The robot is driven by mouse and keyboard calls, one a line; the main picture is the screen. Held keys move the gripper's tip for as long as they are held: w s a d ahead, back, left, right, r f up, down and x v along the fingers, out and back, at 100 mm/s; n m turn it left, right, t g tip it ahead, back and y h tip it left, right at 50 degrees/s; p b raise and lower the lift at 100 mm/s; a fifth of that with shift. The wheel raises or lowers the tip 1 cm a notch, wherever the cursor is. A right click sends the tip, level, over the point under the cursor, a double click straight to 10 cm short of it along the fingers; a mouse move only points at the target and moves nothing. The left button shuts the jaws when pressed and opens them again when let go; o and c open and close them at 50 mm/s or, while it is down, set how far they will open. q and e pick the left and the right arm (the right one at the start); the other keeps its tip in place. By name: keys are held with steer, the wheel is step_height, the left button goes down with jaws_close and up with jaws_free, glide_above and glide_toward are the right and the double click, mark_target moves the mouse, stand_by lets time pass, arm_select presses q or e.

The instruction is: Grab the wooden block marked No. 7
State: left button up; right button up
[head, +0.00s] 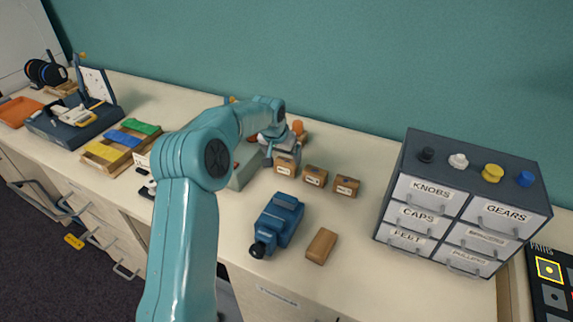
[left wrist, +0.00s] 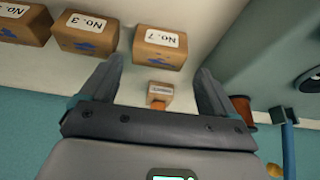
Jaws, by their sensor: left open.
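The wooden block marked No. 7 (left wrist: 160,48) lies just past my fingertips in the left wrist view, where its label reads upside down. It appears to be the leftmost of three labelled blocks (head: 285,165) in the head view. My left gripper (left wrist: 159,68) is open, with a finger toward each side of the block and nothing held. In the head view the left gripper (head: 287,150) is at the back of that block, partly hidden by its own wrist. I cannot tell whether it touches the block. My right gripper is not in view.
The No. 3 block (left wrist: 85,33) stands beside No. 7, with another block beyond it. A grey-green machine (left wrist: 255,50) is close on the other side. A blue vise-like tool (head: 278,222) and a plain wooden block (head: 321,246) lie in front. A drawer cabinet (head: 462,205) stands right.

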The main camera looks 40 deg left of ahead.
mark_target(286, 162)
arm_select(q)
steer(key=shift+w+f, duration=0.3)
steer(key=shift+f, duration=0.35)
steer(key=shift+f+p, duration=0.3)
steer(key=p+x, duration=0.1)
steer(key=x, duration=0.3)
steer(key=shift+w+a+f, duration=0.15)
steer(key=shift+w+f, duration=0.15)
steer(key=shift+s, duration=0.15)
steer(key=c, duration=0.7)
steer(key=shift+r, duration=0.1)
steer(key=shift+c, duration=0.2)
